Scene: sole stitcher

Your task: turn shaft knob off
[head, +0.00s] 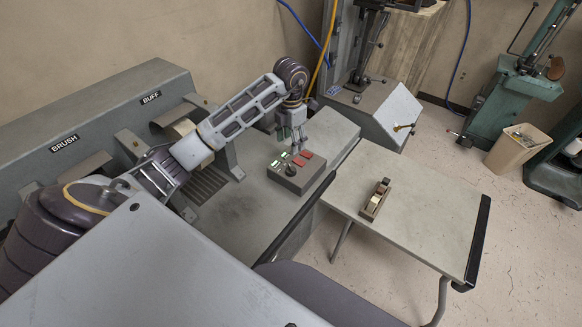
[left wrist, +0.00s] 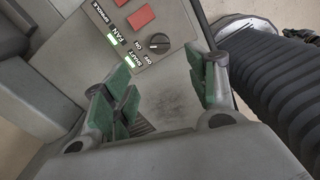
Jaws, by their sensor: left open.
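The shaft knob (left wrist: 159,43) is a small black rotary knob on a grey control box (head: 312,180). In the left wrist view ON and OFF are printed beside it, with a green-lit SHAFT label (left wrist: 113,67). It also shows as a dark spot in the head view (head: 290,170). My left gripper (head: 290,141) is above the far side of the box, fingers pointing down. In the left wrist view its green-padded fingers (left wrist: 160,88) are wide apart with nothing between them. The knob lies beyond the fingertips, apart from them. My right gripper is not in view.
The box also carries red buttons (left wrist: 140,17) and a green-lit FAN label (left wrist: 105,42). A grey machine marked BRUSH and BUFF (head: 106,108) stands at left.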

